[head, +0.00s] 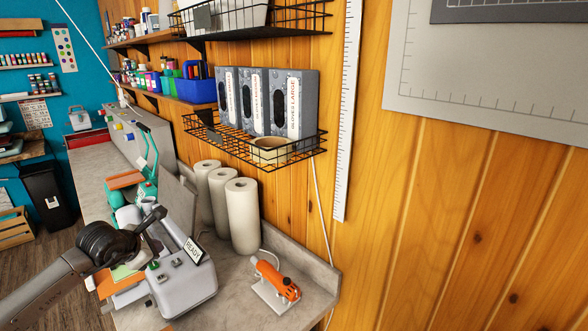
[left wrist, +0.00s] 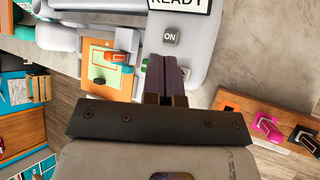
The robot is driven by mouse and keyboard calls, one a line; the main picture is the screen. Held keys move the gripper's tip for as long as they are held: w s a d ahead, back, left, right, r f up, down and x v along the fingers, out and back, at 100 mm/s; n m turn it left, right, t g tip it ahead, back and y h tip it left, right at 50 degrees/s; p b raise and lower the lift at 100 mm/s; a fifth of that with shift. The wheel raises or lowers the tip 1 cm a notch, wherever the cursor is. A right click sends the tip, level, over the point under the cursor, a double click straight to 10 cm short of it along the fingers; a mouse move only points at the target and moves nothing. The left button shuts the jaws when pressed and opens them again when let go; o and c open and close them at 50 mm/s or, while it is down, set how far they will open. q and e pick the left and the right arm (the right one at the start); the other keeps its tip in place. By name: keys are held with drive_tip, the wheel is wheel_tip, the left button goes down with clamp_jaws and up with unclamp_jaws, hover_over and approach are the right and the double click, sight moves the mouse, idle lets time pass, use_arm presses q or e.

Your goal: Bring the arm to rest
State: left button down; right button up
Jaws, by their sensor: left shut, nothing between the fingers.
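My left arm comes in from the lower left in the head view. Its gripper (head: 152,216) is by a grey machine (head: 186,288) with a READY label. In the left wrist view the gripper (left wrist: 166,66) has its two dark fingers together with nothing between them. The fingertips appear close below an ON button (left wrist: 170,37) on the machine; I cannot tell whether they touch it. My right gripper is in neither view.
Three white rolls (head: 242,215) stand upright behind the machine against the wooden wall. An orange tool (head: 277,282) lies on the grey bench at right. A wire shelf (head: 307,148) with grey boxes (head: 291,104) hangs above.

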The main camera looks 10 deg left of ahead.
use_arm(q)
drive_tip(key=d+r+n+t+h, duration=0.2)
drive_tip(key=d+r+t+h, duration=0.3)
drive_tip(key=r, duration=0.4)
drive_tip(key=d+r+n+t+h, duration=0.3)
drive_tip(key=d+r+t+h, duration=0.15)
drive_tip(key=r, duration=0.45)
drive_tip(key=s+r+n+t+y, duration=0.3)
drive_tip(key=s+r+n+y, duration=0.3)
drive_tip(key=n+y, duration=0.65)
drive_tip(key=s+r+n+t+y, duration=0.35)
drive_tip(key=r+n+y, duration=0.4)
drive_tip(key=n, duration=0.95)
drive_tip(key=s+d+f+n+g+h+p, duration=0.1)
drive_tip(key=s+d+f+n+g+h, duration=0.2)
drive_tip(key=f, duration=0.7)
drive_tip(key=s+d+f+n+g+h+p, duration=0.1)
drive_tip(key=s+d+f+g+h, duration=0.3)
drive_tip(key=f, duration=0.6)
drive_tip(key=s+d+f+n+g+h+p, duration=0.25)
drive_tip(key=s+f+g, duration=0.3)
drive_tip(key=f, duration=0.55)
drive_tip(key=s+d+f+n+g+p, duration=0.1)
drive_tip(key=s+f+g, duration=0.8)
drive_tip(key=s+f, duration=1.3)
drive_tip(key=s+n+p, duration=0.1)
drive_tip(key=s, duration=0.3)
drive_tip(key=shift+d+f+h, duration=0.3)
drive_tip(key=shift+d, duration=0.1)
